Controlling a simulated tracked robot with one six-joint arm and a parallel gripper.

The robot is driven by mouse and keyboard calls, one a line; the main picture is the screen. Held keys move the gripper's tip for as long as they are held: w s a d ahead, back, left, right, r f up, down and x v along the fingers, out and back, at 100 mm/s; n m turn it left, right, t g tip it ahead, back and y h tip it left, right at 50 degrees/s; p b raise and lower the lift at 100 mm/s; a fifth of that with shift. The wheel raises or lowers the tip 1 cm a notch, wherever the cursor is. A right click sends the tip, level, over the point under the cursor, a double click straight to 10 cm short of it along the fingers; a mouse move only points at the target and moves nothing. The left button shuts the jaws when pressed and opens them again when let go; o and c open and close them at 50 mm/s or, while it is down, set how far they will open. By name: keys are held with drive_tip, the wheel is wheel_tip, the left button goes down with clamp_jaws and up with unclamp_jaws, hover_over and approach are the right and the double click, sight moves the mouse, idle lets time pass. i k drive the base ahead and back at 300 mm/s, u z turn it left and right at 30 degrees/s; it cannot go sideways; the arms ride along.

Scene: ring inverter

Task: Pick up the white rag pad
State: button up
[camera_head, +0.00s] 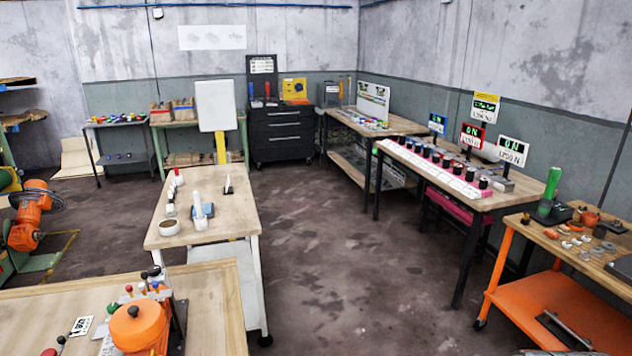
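I cannot pick out the white rag pad for certain. On the wooden middle table (235,205) stand a white bottle (199,214), a blue item (208,210) beside it, and a round whitish bowl (168,227). Several small red and white containers stand along that table's left side. A small pale flat piece (108,346) lies on the near bench, partly cut off by the bottom edge; I cannot tell what it is. My gripper is not in view.
The near bench (215,300) carries an orange round device (135,325). An orange cart (555,300) holding small parts stands at right. A long bench (500,192) with displays runs along the right wall. The dark floor (345,250) between the tables is clear.

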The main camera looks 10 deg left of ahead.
sight(171, 212)
drive_tip(key=i, duration=6)
